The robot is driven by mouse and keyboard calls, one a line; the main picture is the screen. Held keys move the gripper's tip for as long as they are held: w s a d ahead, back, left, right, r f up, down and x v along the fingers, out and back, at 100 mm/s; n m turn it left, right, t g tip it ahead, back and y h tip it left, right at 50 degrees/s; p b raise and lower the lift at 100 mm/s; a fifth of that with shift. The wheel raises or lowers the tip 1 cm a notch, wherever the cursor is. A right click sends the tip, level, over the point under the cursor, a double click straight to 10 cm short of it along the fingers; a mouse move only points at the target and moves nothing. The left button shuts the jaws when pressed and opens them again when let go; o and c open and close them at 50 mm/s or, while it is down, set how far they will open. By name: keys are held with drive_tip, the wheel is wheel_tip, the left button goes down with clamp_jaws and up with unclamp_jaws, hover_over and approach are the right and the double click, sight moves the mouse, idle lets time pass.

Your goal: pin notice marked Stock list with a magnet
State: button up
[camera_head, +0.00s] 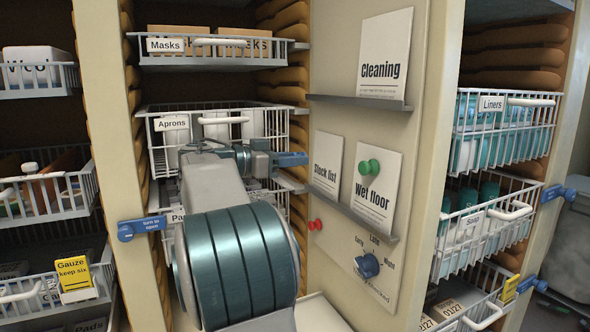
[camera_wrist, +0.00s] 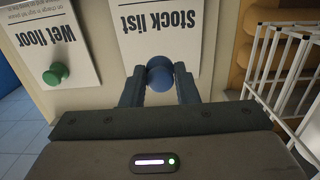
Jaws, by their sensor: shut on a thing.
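The Stock list notice (camera_head: 327,163) is a white sheet standing on a narrow grey ledge (camera_head: 350,215) against the cream panel. In the wrist view the notice (camera_wrist: 160,35) appears upside down, straight ahead of my gripper. My gripper (camera_wrist: 159,78) is shut on a round blue magnet (camera_wrist: 159,72), held between its fingertips. The magnet overlaps the notice's top edge in that view; I cannot tell whether it touches. In the head view my gripper (camera_head: 293,159) is left of the notice's upper part, and the magnet is not distinguishable there.
The Wet floor notice (camera_head: 376,190) has a green magnet (camera_head: 370,167) on it, right of Stock list. A red magnet (camera_head: 315,225) and a blue dial (camera_head: 367,265) sit lower on the panel. The Cleaning notice (camera_head: 385,55) stands above. The Aprons basket (camera_head: 160,140) is close on the left.

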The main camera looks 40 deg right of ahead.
sight(327, 149)
drive_tip(key=shift+s+d+r+p, duration=0.2)
drive_tip(key=shift+d+r+p, duration=0.25)
drive_tip(key=shift+d, duration=0.25)
drive_tip(key=shift+s+d+r+p, duration=0.2)
drive_tip(key=shift+d+r+p, duration=0.25)
drive_tip(key=shift+d, duration=0.25)
drive_tip(key=shift+d+f+b, duration=0.2)
drive_tip(key=shift+d+b, duration=0.05)
drive_tip(key=shift+b, duration=0.15)
drive_tip(key=shift+s+d+b, duration=0.25)
drive_tip(key=shift+d+b, duration=0.05)
drive_tip(key=shift+d, duration=0.3)
drive_tip(key=shift+s+d+b, duration=0.2)
drive_tip(key=shift+d+b, duration=0.1)
drive_tip(key=shift+d, duration=0.35)
drive_tip(key=o, duration=1)
drive_tip(key=shift+c, duration=0.2)
